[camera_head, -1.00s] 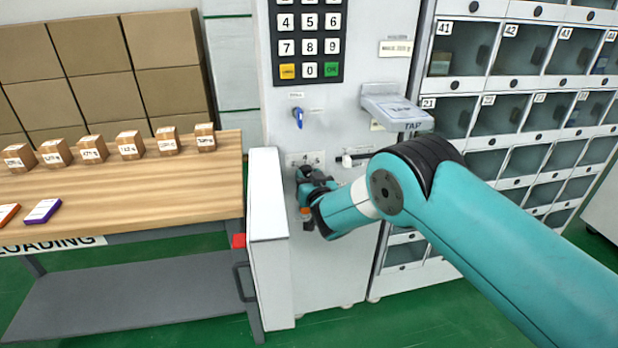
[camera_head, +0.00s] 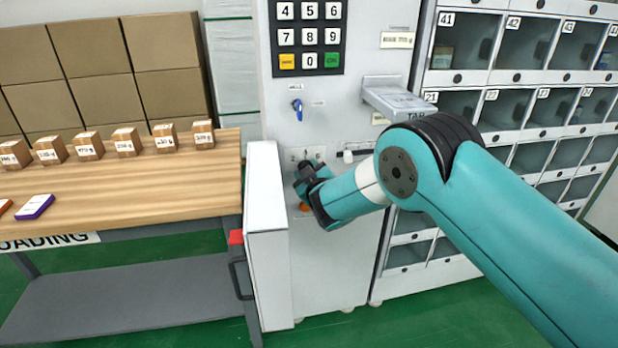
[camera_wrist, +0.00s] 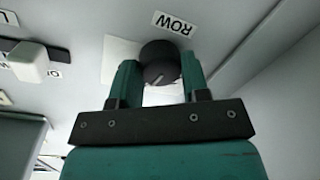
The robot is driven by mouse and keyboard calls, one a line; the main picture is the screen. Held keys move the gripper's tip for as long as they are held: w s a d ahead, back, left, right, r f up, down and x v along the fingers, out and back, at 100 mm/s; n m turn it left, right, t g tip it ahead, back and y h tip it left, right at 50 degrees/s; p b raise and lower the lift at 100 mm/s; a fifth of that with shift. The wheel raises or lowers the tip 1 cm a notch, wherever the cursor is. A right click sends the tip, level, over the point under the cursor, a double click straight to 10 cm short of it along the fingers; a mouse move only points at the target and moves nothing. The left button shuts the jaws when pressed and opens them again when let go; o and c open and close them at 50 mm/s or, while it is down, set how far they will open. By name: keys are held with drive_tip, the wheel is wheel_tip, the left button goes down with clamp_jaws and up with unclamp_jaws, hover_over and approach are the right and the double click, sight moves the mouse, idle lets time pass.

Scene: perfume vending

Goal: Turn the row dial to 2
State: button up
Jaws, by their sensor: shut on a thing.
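The row dial is a round black knob (camera_wrist: 160,62) with a light pointer line, under a label reading ROW (camera_wrist: 173,23) that appears upside down in the wrist view. My gripper (camera_wrist: 160,80) has its two green fingers on either side of the knob and is shut on it. In the head view my gripper (camera_head: 308,185) is at the machine's front panel, below the keypad, and it hides the dial there. The numbers around the dial are mostly hidden, so its setting cannot be read.
A white sliding lever (camera_wrist: 28,62) sits beside the dial in the wrist view. A blue key-like knob (camera_head: 297,108) and a projecting card tray (camera_head: 398,102) are above. A white open door panel (camera_head: 266,235) stands left of my gripper. A wooden table (camera_head: 120,190) holds small boxes.

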drive_tip(key=n+h+b, duration=0.1)
drive_tip(key=n, duration=0.4)
drive_tip(key=n+b, duration=0.1)
drive_tip(key=n, duration=0.5)
drive_tip(key=shift+a+h+b, duration=0.15)
drive_tip(key=shift+h+b, duration=0.2)
drive_tip(key=shift+h, duration=0.05)
drive_tip(key=shift+n, duration=0.3)
drive_tip(key=o, duration=0.9)
